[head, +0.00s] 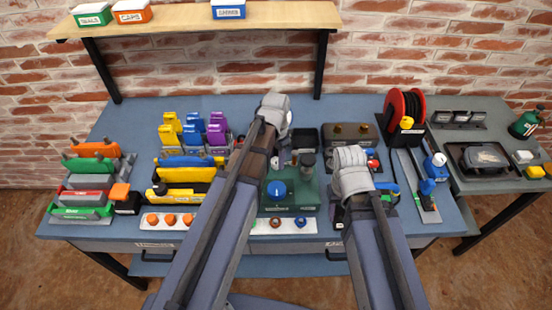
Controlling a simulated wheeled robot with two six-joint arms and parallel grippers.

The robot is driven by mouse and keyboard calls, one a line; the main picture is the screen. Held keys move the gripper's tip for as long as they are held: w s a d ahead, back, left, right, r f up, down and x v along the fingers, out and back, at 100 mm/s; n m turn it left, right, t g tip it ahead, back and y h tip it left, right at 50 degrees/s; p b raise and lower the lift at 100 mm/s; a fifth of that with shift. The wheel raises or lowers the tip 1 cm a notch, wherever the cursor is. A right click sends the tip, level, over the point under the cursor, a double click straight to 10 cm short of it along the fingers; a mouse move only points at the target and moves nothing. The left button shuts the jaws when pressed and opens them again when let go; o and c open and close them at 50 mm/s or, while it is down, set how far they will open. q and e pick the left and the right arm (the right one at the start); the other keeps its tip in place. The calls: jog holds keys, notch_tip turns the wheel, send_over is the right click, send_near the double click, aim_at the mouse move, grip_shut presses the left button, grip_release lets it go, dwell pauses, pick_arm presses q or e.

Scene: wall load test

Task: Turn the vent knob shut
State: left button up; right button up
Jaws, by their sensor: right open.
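A dark green unit (292,198) stands at the middle of the bench with a round blue knob (278,190) on its front left; its label is too small to read, so I cannot tell if this is the vent knob. A dark upright cylinder (307,163) rises from its back. My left gripper (280,140) is behind the unit, its fingers mostly hidden by my own arm. My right gripper (350,188) is open, just right of the green unit and apart from the blue knob. My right arm hides part of what lies beneath.
Yellow and purple holders (193,133) and stacked coloured trays (88,188) fill the left. A white strip (288,224) with small knobs lies in front. A shelf (280,16) spans the back above.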

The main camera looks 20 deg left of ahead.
aim_at(276, 161)
pick_arm(q)
jog(key=o, duration=0.4)
jog(key=shift+r, duration=0.15)
pick_arm(e)
jog(key=shift+r, duration=0.15)
pick_arm(q)
notch_tip(276, 161, up, 8)
jog(key=p, duration=0.8)
jog(key=shift+f, duration=0.2)
pick_arm(e)
notch_tip(276, 161, up, 8)
jog(key=shift+f, duration=0.25)
pick_arm(q)
jog(key=s+d, duration=0.3)
jog(key=s, duration=0.1)
jog(key=s+d+n, duration=0.1)
jog(key=s+d, duration=0.3)
jog(key=s, duration=0.1)
jog(key=s+d+n+y, duration=0.1)
jog(key=s+d, duration=0.2)
jog(key=s, duration=0.2)
jog(key=shift+s+d, duration=0.2)
jog(key=shift+d, duration=0.05)
